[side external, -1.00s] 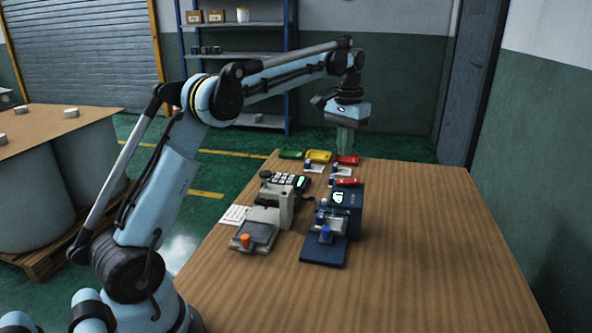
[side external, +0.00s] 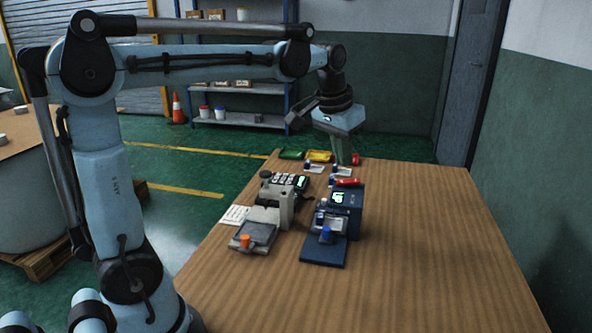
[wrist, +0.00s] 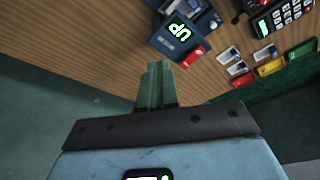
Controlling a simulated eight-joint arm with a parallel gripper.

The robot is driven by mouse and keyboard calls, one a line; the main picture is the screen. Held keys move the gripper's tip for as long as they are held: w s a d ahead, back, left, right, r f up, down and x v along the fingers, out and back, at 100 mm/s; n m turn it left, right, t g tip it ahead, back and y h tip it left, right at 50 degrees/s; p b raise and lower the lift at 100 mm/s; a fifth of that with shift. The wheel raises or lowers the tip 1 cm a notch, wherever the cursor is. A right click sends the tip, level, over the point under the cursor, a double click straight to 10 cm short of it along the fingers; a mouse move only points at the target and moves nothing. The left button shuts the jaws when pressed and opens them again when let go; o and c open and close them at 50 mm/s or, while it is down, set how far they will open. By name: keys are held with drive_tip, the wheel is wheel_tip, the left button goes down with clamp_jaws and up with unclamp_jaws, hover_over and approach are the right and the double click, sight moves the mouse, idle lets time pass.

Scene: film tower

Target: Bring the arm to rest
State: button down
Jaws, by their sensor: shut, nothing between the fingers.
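My gripper (side external: 344,152) hangs over the far edge of the wooden table, pointing down, in the side view. Its green fingers (wrist: 157,88) are together with nothing between them in the wrist view. The gripper is in front of the far trays in the side view, and its height above the table is hard to tell. My arm is raised, with its upper link about level.
The table (side external: 430,240) bears a blue device (side external: 345,205) with a lit display, a grey device (side external: 268,215) with a keypad, a red object (side external: 346,181), and green (side external: 291,154) and yellow (side external: 318,156) trays. The table's right side is clear. Shelves (side external: 240,120) stand behind.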

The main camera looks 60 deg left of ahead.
drive_tip(key=s+d+f+t, duration=0.2)
drive_tip(key=s+d+f, duration=0.1)
drive_tip(key=s, duration=0.3)
drive_tip(key=s+d+f+m+t, duration=0.1)
drive_tip(key=s+d+f+t, duration=0.1)
drive_tip(key=s+d+f, duration=0.2)
drive_tip(key=s+f, duration=0.1)
drive_tip(key=s, duration=0.1)
drive_tip(key=shift+s+f+m+h, duration=0.25)
drive_tip(key=shift+s+m+h, duration=0.05)
drive_tip(key=shift+s, duration=0.05)
